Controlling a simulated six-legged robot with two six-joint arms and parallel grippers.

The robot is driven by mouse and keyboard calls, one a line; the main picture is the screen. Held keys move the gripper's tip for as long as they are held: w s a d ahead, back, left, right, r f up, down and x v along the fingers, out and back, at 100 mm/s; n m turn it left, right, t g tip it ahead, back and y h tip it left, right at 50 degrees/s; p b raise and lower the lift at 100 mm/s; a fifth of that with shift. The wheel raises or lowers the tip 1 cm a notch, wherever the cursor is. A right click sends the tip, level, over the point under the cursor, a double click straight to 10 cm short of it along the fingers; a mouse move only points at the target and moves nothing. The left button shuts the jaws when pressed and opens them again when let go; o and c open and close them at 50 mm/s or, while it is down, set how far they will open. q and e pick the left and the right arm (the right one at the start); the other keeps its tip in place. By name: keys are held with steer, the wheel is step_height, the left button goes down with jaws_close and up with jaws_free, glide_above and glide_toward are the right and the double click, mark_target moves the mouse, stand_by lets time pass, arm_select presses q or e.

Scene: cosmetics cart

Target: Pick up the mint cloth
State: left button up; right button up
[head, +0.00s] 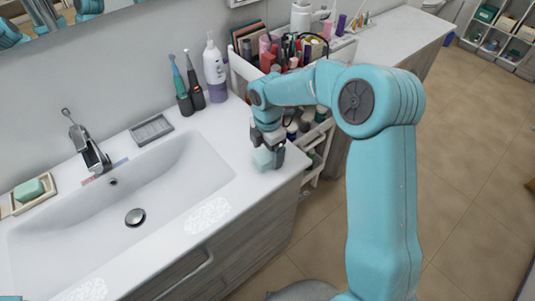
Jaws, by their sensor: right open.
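The mint cloth (262,159) is a small pale mint piece on the white countertop, near its right front corner. My right gripper (269,154) is down over the counter at the cloth, with its jaws open. A dark finger shows just right of the cloth, and the gripper hides part of it. I cannot tell whether the fingers touch it. My left gripper is not in view.
The sink basin (150,195) with its faucet (88,150) lies left of the cloth. Two electric toothbrushes (183,92) and a purple-white bottle (214,68) stand behind. The cosmetics cart (241,68), crowded with items, is beside the counter's right end. Floor is open at right.

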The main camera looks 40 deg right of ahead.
mark_target(268, 153)
steer(key=shift+f, duration=0.55)
steer(key=shift+s+f, duration=0.1)
steer(key=shift+s, duration=0.05)
steer(key=c, duration=1.1)
steer(key=shift+w+r, duration=0.2)
steer(key=shift+r, duration=0.4)
step_height(268, 153, up, 19)
steer(key=shift+s+f, duration=0.1)
